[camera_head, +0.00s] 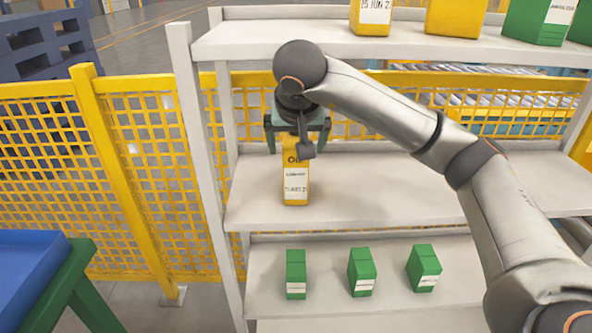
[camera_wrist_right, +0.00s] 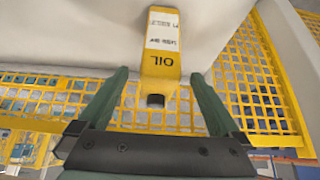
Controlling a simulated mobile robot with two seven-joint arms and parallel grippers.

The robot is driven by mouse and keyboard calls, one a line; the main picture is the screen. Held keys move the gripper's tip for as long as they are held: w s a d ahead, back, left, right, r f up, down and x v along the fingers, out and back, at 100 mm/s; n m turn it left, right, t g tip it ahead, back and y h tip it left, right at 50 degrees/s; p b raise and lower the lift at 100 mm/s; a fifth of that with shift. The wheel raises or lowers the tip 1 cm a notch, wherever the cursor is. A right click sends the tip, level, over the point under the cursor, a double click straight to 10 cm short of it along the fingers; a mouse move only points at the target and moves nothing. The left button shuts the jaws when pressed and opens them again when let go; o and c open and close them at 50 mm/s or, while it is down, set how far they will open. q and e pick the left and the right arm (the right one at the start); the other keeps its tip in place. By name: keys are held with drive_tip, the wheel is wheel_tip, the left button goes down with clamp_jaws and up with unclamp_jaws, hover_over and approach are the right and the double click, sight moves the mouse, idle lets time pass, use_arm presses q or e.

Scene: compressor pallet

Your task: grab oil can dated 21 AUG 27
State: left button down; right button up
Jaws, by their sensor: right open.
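A yellow oil can (camera_head: 295,187) with a white date label stands upright on the left part of the middle shelf. The label is too blurred to read its date surely. My right gripper (camera_head: 297,128) is above the can, pointing down at its top. In the right wrist view the can (camera_wrist_right: 161,62) shows "OIL" and a dark cap. The two green fingers of the gripper (camera_wrist_right: 159,75) are spread, one on each side of the can's cap end, with gaps visible. My left gripper is in neither view.
Yellow cans (camera_head: 456,16) and green cans (camera_head: 540,20) stand on the top shelf (camera_head: 270,40). Three green cans (camera_head: 362,272) stand on the bottom shelf. The middle shelf (camera_head: 390,195) is clear to the right. A white post (camera_head: 205,150) and yellow mesh fence (camera_head: 120,180) are at the left.

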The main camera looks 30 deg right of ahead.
sight(295, 164)
drive_tip(key=b+x, duration=0.1)
drive_tip(key=x, duration=0.8)
drive_tip(key=shift+s+f, duration=0.15)
drive_tip(key=shift+f, duration=0.05)
drive_tip(key=shift+c, duration=0.2)
clamp_jaws()
idle(0.4)
drive_tip(key=shift+r, duration=0.15)
